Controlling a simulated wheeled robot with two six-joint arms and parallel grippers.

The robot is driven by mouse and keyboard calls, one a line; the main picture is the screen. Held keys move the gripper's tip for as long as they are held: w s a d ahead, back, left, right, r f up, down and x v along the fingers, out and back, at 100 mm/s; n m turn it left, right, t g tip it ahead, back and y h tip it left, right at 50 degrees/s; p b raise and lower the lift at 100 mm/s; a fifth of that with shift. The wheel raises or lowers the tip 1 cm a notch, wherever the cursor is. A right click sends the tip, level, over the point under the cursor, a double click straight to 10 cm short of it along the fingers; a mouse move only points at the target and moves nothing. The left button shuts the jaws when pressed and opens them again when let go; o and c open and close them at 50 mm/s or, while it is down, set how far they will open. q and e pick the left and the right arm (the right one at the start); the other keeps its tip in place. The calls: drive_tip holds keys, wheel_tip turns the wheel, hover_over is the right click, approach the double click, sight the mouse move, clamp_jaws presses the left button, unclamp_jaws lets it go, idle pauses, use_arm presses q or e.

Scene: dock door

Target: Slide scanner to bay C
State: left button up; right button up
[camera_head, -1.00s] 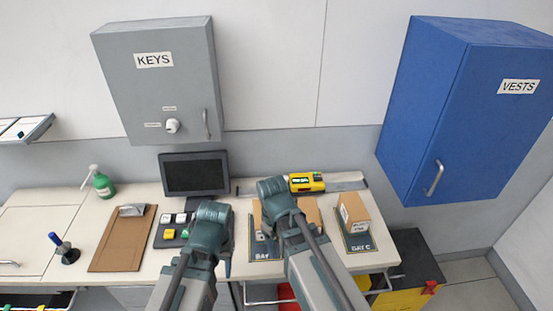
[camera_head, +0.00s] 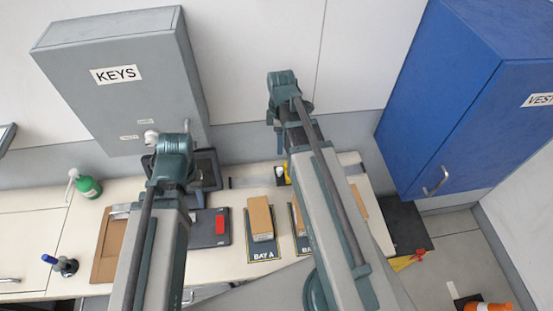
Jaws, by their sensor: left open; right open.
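The yellow and black scanner (camera_head: 283,174) sits on the grey rail (camera_head: 252,182) at the back of the counter. My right arm hides most of it. My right gripper (camera_head: 285,97) is open and raised above the scanner, against the wall. My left gripper (camera_head: 170,158) is open in front of the dark monitor (camera_head: 207,172), below the KEYS cabinet. The BAY A mat (camera_head: 264,254) bears a brown box (camera_head: 260,217). Another mat (camera_head: 303,245) with a box beside it is partly covered by my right arm. The bay C label is hidden; a bit of brown box (camera_head: 358,201) shows there.
The grey KEYS cabinet (camera_head: 112,85) hangs close behind my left gripper. The blue VESTS cabinet (camera_head: 455,110) is at right. An orange cone (camera_head: 490,307) is on the floor.

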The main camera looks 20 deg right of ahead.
sight(280, 169)
use_arm(q)
wheel_tip(280, 169, down, 14)
drive_tip(key=b, duration=1.4)
use_arm(e)
drive_tip(key=f, duration=1.4)
drive_tip(key=shift+s+a, duration=0.2)
drive_tip(key=shift+s, duration=0.2)
use_arm(q)
drive_tip(key=shift+r, duration=0.1)
use_arm(e)
drive_tip(key=shift+r, duration=0.1)
drive_tip(key=shift+c, duration=0.4)
clamp_jaws()
